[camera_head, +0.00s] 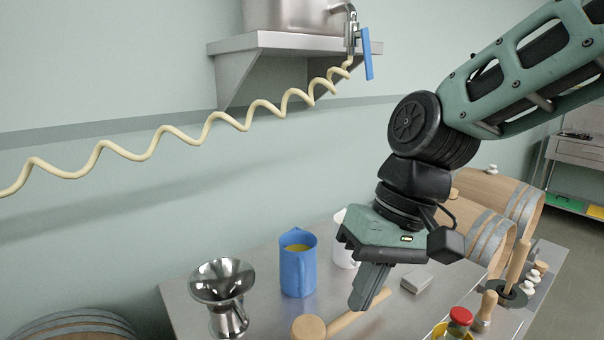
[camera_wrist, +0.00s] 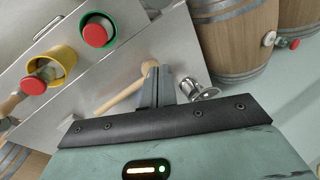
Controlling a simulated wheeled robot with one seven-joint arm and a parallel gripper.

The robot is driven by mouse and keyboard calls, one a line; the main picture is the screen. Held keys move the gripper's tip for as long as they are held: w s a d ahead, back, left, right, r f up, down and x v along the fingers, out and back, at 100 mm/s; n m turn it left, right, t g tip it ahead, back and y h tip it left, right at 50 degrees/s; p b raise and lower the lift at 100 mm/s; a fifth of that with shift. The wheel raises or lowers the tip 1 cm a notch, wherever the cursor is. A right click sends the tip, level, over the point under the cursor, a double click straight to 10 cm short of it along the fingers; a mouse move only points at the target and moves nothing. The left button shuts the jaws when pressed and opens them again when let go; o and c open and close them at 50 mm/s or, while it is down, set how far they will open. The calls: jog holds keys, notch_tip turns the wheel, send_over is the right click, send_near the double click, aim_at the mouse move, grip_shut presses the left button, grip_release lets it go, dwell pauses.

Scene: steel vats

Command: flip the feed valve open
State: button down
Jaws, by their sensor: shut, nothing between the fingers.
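The feed valve (camera_head: 352,28) sits at the outlet of a steel vat (camera_head: 292,15) on a wall shelf, in the head view. Its blue lever (camera_head: 367,54) hangs down, slightly tilted, beside the valve body. A cream coiled hose (camera_head: 205,130) runs from below the valve to the left. My gripper (camera_head: 368,290) is shut and empty, pointing down over the table, well below and a little right of the valve lever. In the wrist view my gripper (camera_wrist: 163,88) shows its fingers together near a wooden mallet. The valve is not in the wrist view.
The air between gripper and valve looks free.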

jog(key=s+d+f+n+t+h, duration=0.1)
jog(key=s+d+f+n+h, duration=0.15)
jog(key=s, duration=0.35)
jog(key=s+d+f+n+h, duration=0.1)
jog(key=s+d+f, duration=0.3)
jog(key=s, duration=0.1)
jog(key=w+r+m+t+y, duration=0.1)
jog(key=w+r+m+t, duration=0.25)
jog(key=w, duration=0.35)
jog(key=w+a+r+m+t+y, duration=0.1)
jog(key=w+r+m+t+y, duration=0.15)
jog(key=w+r, duration=0.35)
jog(key=w+r+m+t+y, duration=0.1)
jog(key=w+r+m+t, duration=0.25)
jog(key=w, duration=0.45)
jog(key=w+d+r+m+t, duration=0.3)
jog(key=r, duration=0.4)
jog(key=w+d+r+m+t+y, duration=0.1)
jog(key=w+d+r+m+t, duration=0.2)
jog(key=r, duration=0.4)
jog(key=w+d+r+m+t, duration=0.2)
jog(key=w+r+m+t, duration=0.15)
jog(key=r, duration=0.25)
jog(key=w+a+p, duration=0.6)
jog(key=w, duration=0.1)
jog(key=shift+w+g, duration=0.35)
jog(key=shift+g, duration=0.05)
